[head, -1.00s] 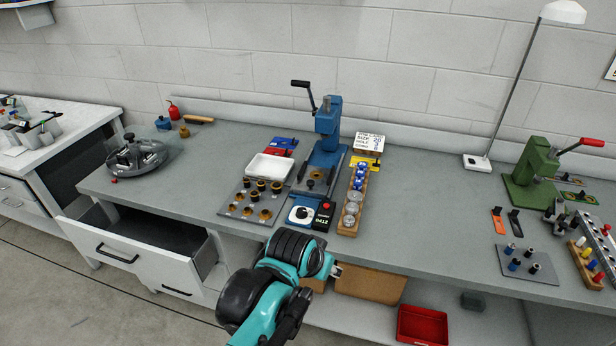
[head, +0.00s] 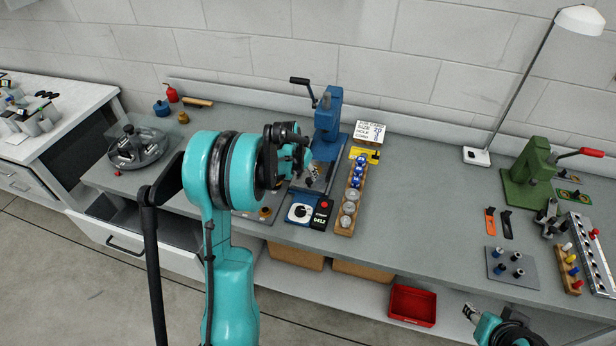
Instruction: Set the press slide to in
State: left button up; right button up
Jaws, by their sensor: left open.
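The blue press (head: 326,122) stands at the back middle of the workbench, with its black crank lever pointing to the upper left. My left gripper (head: 314,174) is open, over the base of the press. The gripper and its wrist cover much of the base, so the press slide is mostly hidden and I cannot tell its position. The control box (head: 301,212) with a round dial and a red button sits in front of the press. My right gripper (head: 470,312) shows at the bottom right, away from the press, and its jaws are too small to read.
A wooden rack (head: 350,200) of blue and clear jars stands right of the press, with a sign (head: 369,132) behind it. My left arm hides the parts tray. A green press (head: 527,175) stands far right. The bench between is clear.

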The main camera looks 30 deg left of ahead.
aim_at(309, 180)
pick_arm(q)
jog(key=x, duration=0.5)
jog(key=shift+w+f+b, duration=0.1)
jog(key=shift+f+b, duration=0.1)
jog(key=shift+b, duration=0.2)
grip_shut()
